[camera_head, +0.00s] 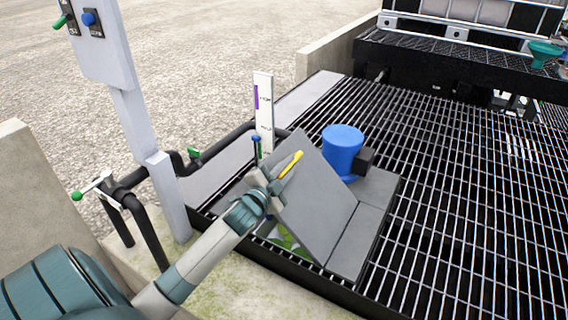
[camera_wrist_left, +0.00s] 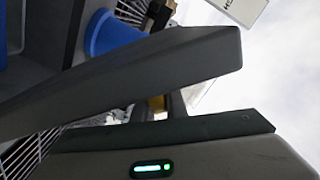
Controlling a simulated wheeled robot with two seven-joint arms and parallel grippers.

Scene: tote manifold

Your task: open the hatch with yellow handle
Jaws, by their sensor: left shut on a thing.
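The grey hatch (camera_head: 318,200) is tilted up steeply from its frame in the grating, with a gap below its near edge showing green and pale shapes. Its yellow handle (camera_head: 291,164) is on the upper face. My left gripper (camera_head: 273,190) is at the hatch face beside the handle and shut on the handle. In the left wrist view a small bit of the yellow handle (camera_wrist_left: 157,103) shows between dark grey parts; most of it is hidden. My right gripper is in neither view.
A blue cylinder (camera_head: 342,151) with a black box stands just behind the hatch. Black pipes with a green-ended valve lever (camera_head: 92,187) and a grey post (camera_head: 150,130) stand left. A white marker post (camera_head: 264,112) is close behind. Open grating (camera_head: 460,190) lies right.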

